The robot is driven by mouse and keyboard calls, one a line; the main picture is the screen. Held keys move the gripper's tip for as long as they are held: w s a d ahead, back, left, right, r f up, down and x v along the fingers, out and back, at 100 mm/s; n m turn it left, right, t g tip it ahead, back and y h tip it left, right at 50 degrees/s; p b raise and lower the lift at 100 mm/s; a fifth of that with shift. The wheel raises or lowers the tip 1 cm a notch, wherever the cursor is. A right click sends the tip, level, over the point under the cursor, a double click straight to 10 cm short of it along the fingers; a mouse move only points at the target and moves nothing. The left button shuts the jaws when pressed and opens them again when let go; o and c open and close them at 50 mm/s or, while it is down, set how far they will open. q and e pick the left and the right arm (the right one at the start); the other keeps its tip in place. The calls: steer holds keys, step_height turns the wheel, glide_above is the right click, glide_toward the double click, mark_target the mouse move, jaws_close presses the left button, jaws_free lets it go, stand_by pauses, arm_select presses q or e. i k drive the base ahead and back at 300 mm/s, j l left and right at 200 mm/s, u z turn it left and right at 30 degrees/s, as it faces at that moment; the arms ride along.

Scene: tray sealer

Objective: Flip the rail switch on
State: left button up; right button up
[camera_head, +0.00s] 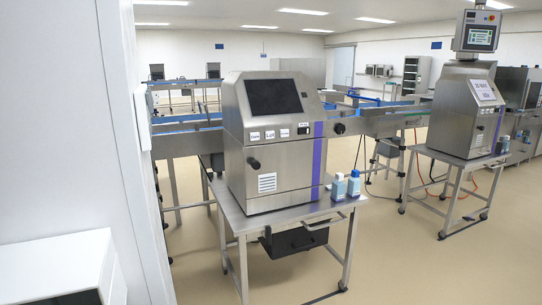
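A steel machine (281,165) with a dark screen (274,97) and a purple stripe stands on a steel table (232,215) in the middle. Small labelled plates (271,134) and a black knob (254,163) are on its front. A conveyor rail (190,141) runs behind it, with a dark round knob (339,129) to the machine's right. I cannot tell which part, if any, is the rail switch. Neither of my grippers shows in the head view.
Two blue-labelled bottles (354,183) stand on the table's right corner. A second machine (464,108) stands on a table at the right. A white wall or cabinet (60,130) fills the left, with a white box-like unit (62,262) below. Beige floor (400,260) is clear at front right.

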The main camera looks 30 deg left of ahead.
mark_target(147, 96)
steer(key=i+u, duration=0.15)
steer(key=u, duration=0.25)
steer(key=i+u, duration=0.1)
steer(key=u, duration=0.3)
steer(key=i+l+u, duration=0.1)
steer(key=u, duration=0.25)
steer(key=i+l+u, duration=0.15)
steer(key=u, duration=0.2)
steer(key=i+l+u, duration=0.2)
steer(key=u, duration=0.15)
steer(key=i+l+u, duration=0.25)
steer(key=u, duration=0.15)
steer(key=l+z, duration=0.15)
steer(key=l, duration=1.1)
steer(key=l+z, duration=0.2)
steer(key=l, duration=1)
steer(key=i, duration=0.05)
